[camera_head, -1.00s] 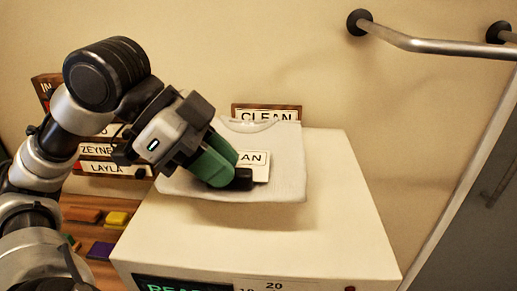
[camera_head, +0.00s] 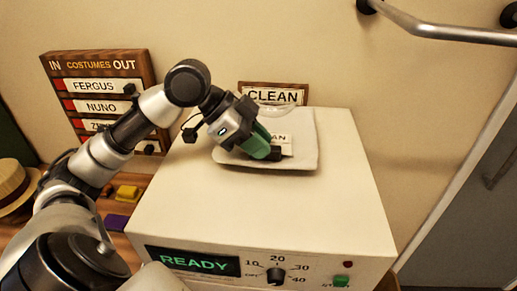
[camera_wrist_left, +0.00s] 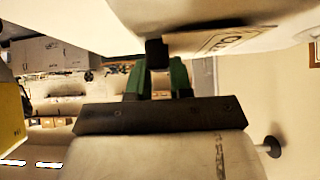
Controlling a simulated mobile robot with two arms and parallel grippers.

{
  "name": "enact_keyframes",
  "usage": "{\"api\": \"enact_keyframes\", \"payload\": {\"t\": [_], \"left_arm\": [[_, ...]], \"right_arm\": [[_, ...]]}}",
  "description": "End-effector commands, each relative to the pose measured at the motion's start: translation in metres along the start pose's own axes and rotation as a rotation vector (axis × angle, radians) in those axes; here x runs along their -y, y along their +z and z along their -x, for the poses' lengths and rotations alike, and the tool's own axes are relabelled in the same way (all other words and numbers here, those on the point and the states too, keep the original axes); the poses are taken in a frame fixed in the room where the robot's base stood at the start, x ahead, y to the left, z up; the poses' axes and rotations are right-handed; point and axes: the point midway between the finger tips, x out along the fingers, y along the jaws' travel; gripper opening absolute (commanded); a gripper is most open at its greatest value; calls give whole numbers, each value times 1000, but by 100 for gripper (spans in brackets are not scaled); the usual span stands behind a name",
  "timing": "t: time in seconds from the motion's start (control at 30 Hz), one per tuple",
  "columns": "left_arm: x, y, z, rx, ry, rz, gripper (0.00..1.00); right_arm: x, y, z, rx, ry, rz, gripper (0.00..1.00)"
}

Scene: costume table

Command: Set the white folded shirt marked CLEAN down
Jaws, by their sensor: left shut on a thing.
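The white folded shirt (camera_head: 306,149) carries a white tag with black letters, partly covered by my gripper; "AN" can be read in the head view. It is over the rear of the white machine's top (camera_head: 200,205), in front of the CLEAN sign (camera_head: 273,95). My left gripper (camera_head: 277,153), with green fingers and dark tips, is shut on the shirt near the tag. In the left wrist view the shirt (camera_wrist_left: 275,36) and its tag lie at the dark fingertips (camera_wrist_left: 157,53). I cannot tell whether the shirt touches the machine's top. My right gripper is out of view.
The machine's front has a READY display (camera_head: 193,262), a dial (camera_head: 276,276) and a green button (camera_head: 341,281). A costumes board (camera_head: 100,62) hangs at left. A straw hat (camera_head: 14,187) and coloured blocks lie at lower left. A metal rail (camera_head: 440,30) is at upper right.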

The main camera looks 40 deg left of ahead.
Motion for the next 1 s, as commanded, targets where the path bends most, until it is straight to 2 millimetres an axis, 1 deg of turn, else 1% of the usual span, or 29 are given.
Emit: {"api": "enact_keyframes", "payload": {"t": [0.1, 0.2, 0.43, 0.47, 0.6, 0.63, 0.87, 1.0], "left_arm": [[-1, 11, -12, -1, 4, 4, 0], [0, 17, -17, -1, 0, 2, 0], [0, 18, -18, -1, -1, 0, 0], [0, 18, -18, 0, 0, 1, 22], [0, 18, -18, -1, 0, 1, 44], [0, 18, -18, -1, 0, 1, 46], [0, 18, -18, -1, -1, 1, 46], [0, 20, -11, 0, -3, 2, 46]], "right_arm": [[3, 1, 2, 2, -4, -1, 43], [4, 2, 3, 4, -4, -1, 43], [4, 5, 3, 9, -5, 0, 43], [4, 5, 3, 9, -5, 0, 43], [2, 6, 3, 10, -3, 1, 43], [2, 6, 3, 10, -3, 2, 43], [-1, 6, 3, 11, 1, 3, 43], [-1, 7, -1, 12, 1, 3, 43]]}}
